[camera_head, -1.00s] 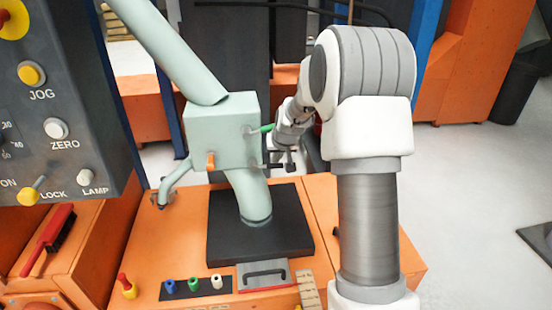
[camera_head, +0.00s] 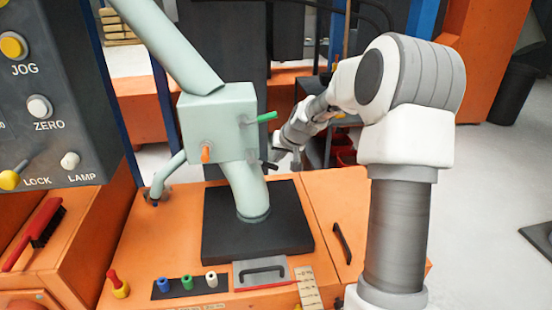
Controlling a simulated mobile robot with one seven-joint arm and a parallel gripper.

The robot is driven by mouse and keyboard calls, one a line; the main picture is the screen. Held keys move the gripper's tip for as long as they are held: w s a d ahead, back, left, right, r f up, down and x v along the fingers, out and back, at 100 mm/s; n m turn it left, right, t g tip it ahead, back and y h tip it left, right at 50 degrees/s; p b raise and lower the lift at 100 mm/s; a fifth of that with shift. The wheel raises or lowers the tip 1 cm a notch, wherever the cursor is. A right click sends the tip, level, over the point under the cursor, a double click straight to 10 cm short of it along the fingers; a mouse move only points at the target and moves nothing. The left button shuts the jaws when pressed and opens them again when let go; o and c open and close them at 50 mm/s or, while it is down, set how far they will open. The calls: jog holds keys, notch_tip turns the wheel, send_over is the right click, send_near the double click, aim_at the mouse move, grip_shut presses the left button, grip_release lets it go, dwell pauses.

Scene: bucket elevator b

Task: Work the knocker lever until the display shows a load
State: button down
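A pale green box (camera_head: 218,125) sits on a pipe above a black plate. A green-tipped lever (camera_head: 267,117) sticks out from its right side, tilted slightly up. A short orange handle (camera_head: 206,154) is on its front. I cannot tell by label which is the knocker lever. My gripper (camera_head: 280,162) is to the right of the box, below the green lever and apart from it. Its dark fingers are small and partly unclear, so their opening cannot be judged. No load display is visible in this view.
A control panel (camera_head: 58,100) with knobs and buttons fills the left. An orange cabinet (camera_head: 150,250) carries the black plate (camera_head: 257,240), coloured plugs (camera_head: 187,282) and a black-handled plate (camera_head: 262,273). A red brush (camera_head: 38,235) lies at left.

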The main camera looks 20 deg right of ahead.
jog(key=shift+s+d+f, duration=0.1)
jog(key=shift+f, duration=0.55)
jog(key=shift+s+f+b, duration=0.1)
jog(key=shift+f+b, duration=0.1)
jog(key=shift+b, duration=0.1)
jog(key=p+v, duration=0.3)
jog(key=v, duration=1.4)
jog(key=shift+r, duration=0.45)
